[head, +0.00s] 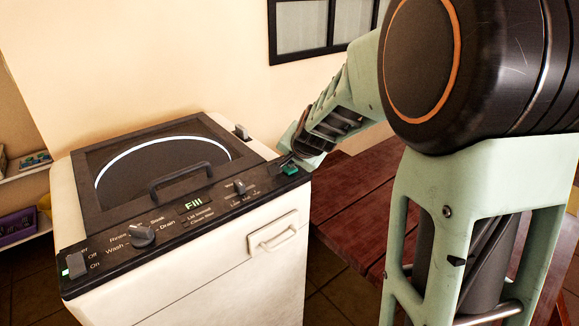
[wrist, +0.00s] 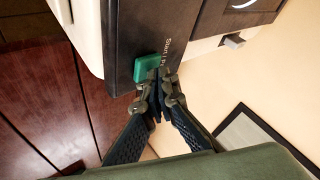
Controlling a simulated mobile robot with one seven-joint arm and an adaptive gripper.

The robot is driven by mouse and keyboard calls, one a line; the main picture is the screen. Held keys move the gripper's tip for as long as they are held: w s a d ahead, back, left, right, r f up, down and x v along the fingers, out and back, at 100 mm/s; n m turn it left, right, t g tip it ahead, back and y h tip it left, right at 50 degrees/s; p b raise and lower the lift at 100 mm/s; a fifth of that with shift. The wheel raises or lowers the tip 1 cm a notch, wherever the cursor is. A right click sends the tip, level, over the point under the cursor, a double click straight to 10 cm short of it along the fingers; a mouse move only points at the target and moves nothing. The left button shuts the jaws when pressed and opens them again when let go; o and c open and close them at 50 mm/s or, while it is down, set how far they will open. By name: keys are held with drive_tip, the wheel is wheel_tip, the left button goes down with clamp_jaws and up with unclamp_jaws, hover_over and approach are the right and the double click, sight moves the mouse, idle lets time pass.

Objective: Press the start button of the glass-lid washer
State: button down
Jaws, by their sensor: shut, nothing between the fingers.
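The glass-lid washer (head: 225,234) is a white top-loader with a dark lid and a black control panel along its front top edge. Its green start button (head: 291,169) sits at the right end of the panel, and also shows in the wrist view (wrist: 147,69) beside the printed word "Start". My gripper (wrist: 158,88) is shut and empty. Its fingertips are right at the button's edge in the wrist view; I cannot tell whether they touch it. In the head view my gripper (head: 285,160) is over the right end of the panel, close to the button.
The panel also carries a power switch (head: 76,264), a program knob (head: 142,234), a display (head: 193,205) reading "Fill" and a small slider (head: 239,187). The lid handle (head: 181,180) stands up from the lid. A dark red wooden table (head: 350,205) is right of the washer.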

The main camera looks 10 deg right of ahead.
sight(291, 169)
drive_tip(key=shift+r+p, duration=0.35)
drive_tip(key=shift+r, duration=0.3)
drive_tip(key=shift+r, duration=0.15)
wheel_tip(291, 169, up, 5)
drive_tip(key=p, duration=0.4)
drive_tip(key=shift+p, duration=0.35)
